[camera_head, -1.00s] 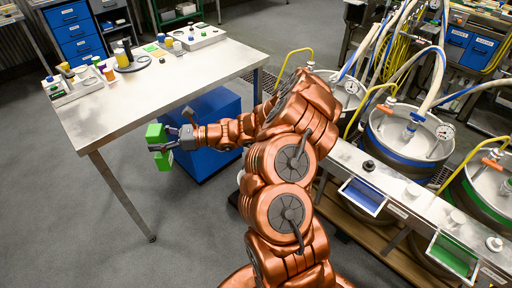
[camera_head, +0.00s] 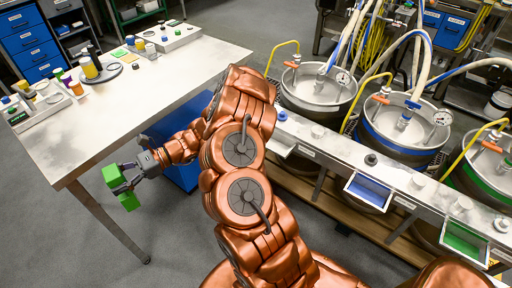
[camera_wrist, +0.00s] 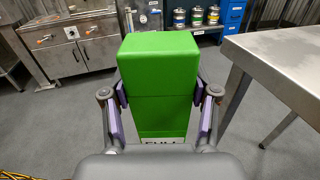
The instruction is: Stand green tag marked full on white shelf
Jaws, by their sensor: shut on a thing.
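The green tag (camera_head: 113,175) is a bright green block-like piece in my gripper (camera_head: 123,185), at the left of the head view beside the steel table's near leg. My gripper is shut on it and holds it in the air, clear of the table. In the wrist view the tag (camera_wrist: 160,78) stands upright between the two fingers. A white label with dark lettering, partly cut off and seeming to read FULL, shows at its lower end. I cannot tell for sure which surface is the white shelf; a pale rail (camera_head: 325,144) runs in front of the drums.
A steel table (camera_head: 165,85) carries small bottles and trays. A blue cabinet (camera_head: 180,172) stands below it. A blue bin (camera_head: 368,190) and a green bin (camera_head: 465,240) hang on the rail before the drums (camera_head: 403,130). Grey floor (camera_head: 60,245) is open at lower left.

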